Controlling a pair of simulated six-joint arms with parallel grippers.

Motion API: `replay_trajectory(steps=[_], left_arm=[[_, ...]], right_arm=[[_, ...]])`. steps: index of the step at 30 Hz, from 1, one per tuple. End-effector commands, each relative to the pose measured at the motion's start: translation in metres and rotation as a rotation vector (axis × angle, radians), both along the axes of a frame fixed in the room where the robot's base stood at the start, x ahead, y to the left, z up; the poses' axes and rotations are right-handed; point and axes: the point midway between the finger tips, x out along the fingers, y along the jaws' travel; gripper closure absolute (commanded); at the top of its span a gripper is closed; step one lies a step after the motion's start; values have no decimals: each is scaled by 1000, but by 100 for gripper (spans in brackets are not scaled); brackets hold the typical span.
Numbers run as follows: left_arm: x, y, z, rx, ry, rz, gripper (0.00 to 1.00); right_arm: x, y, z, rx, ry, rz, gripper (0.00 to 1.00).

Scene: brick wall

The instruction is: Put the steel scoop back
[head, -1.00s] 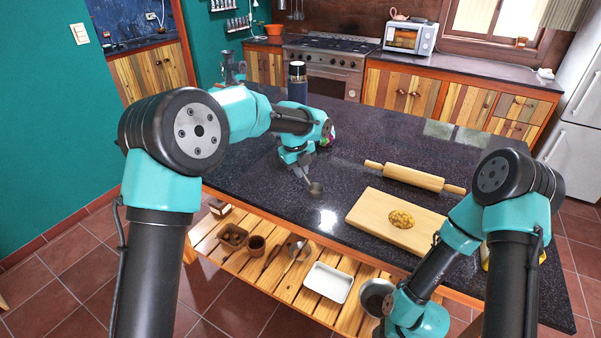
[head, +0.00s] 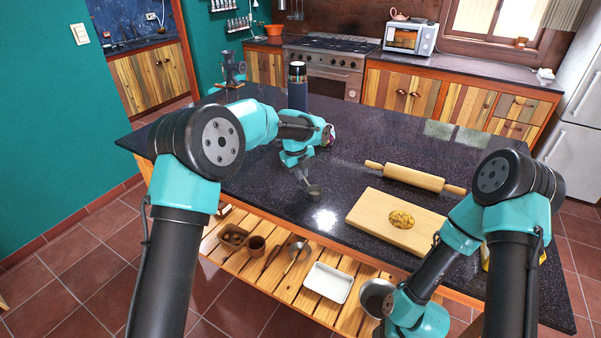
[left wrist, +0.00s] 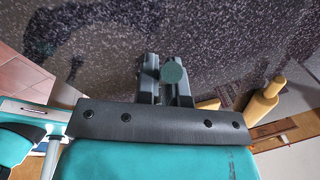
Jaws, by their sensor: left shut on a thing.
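My left gripper (head: 304,173) is shut on the steel scoop (head: 314,191), whose small round bowl hangs below the fingers, over the dark speckled worktop (head: 270,195). I cannot tell whether the bowl touches the top. In the left wrist view my left gripper's fingers (left wrist: 163,82) show, with a round greenish end (left wrist: 172,71) between them that looks like part of the scoop. My right arm reaches down at the front right; its gripper does not show.
A wooden board (head: 372,222) with a yellow heap (head: 401,219) and a rolling pin (head: 415,177) lie to the right. A dark bottle (head: 298,88) and a grinder (head: 230,70) stand behind. The slatted shelf below holds a white tray (head: 328,282) and a steel bowl (head: 377,296).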

Motion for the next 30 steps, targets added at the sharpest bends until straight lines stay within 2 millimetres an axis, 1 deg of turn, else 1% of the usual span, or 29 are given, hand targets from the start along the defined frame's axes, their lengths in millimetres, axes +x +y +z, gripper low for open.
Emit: replay_trajectory(steps=[8, 12, 13, 20, 30], left_arm=[[0, 0, -1, 0, -1, 0, 100], [0, 0, -4, 0, 0, 0, 100], [0, 0, -4, 1, -1, 0, 89], [0, 0, -3, 1, -1, 0, 67], [0, 0, 0, 0, -1, 0, 66]], right_arm=[[0, 0, 0, 0, 0, 0, 44], [0, 0, 0, 0, 0, 0, 44], [0, 0, 0, 0, 0, 0, 44], [0, 0, 0, 0, 0, 0, 44], [0, 0, 0, 0, 0, 0, 44]])
